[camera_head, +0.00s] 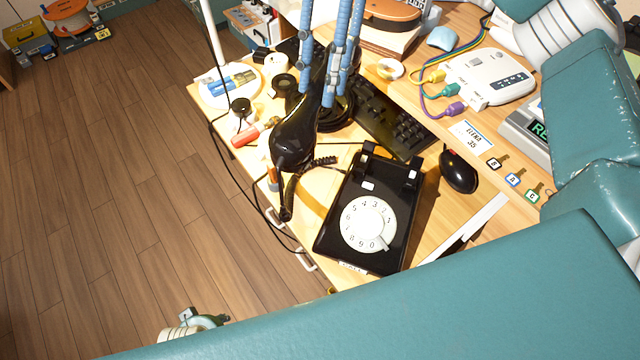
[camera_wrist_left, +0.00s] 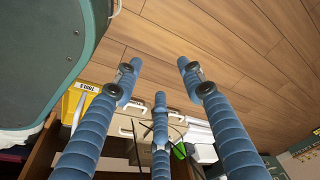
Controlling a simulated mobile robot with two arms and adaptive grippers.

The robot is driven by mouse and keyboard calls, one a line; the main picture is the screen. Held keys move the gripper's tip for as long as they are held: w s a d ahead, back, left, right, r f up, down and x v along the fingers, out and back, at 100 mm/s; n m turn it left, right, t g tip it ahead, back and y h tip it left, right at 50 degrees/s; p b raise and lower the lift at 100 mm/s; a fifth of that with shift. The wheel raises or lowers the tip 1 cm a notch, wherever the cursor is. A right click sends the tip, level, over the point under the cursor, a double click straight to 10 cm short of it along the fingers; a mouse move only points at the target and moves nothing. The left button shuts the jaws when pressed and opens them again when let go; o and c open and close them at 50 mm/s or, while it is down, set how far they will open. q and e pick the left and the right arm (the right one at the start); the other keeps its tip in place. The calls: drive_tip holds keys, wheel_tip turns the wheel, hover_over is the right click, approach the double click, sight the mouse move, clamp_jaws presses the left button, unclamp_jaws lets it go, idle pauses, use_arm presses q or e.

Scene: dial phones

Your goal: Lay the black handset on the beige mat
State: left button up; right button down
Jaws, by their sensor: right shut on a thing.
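The black handset (camera_head: 296,138) is in my right gripper (camera_head: 328,95), whose blue fingers come down from the top in the head view. It hangs steeply tilted, one end low over the desk's left edge. Its lower end overlaps a pale beige patch (camera_head: 318,188) that looks like the mat, partly hidden by the phone; I cannot tell whether they touch. The black dial phone (camera_head: 340,243) with a white dial lies right of the handset, its cradle empty. My left gripper (camera_wrist_left: 160,78) shows in the left wrist view, fingers spread and empty above the floor.
A black keyboard (camera_head: 392,118) and a mouse (camera_head: 459,171) lie behind and right of the phone. A round white tray (camera_head: 206,97), a red-handled tool (camera_head: 247,135) and dark cables crowd the left side. A white device (camera_head: 490,75) with coloured plugs stands at the back right.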

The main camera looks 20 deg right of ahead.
drive_tip(key=shift+r, duration=0.1)
drive_tip(key=shift+f, duration=0.2)
wheel_tip(320, 180, down, 16)
drive_tip(key=b, duration=0.4)
use_arm(q)
wheel_tip(320, 180, up, 12)
drive_tip(key=w, duration=0.1)
drive_tip(key=shift+r+t, duration=0.25)
drive_tip(key=shift+t, duration=0.15)
use_arm(e)
drive_tip(key=shift+f, duration=1.8)
use_arm(q)
drive_tip(key=shift+b, duration=0.3)
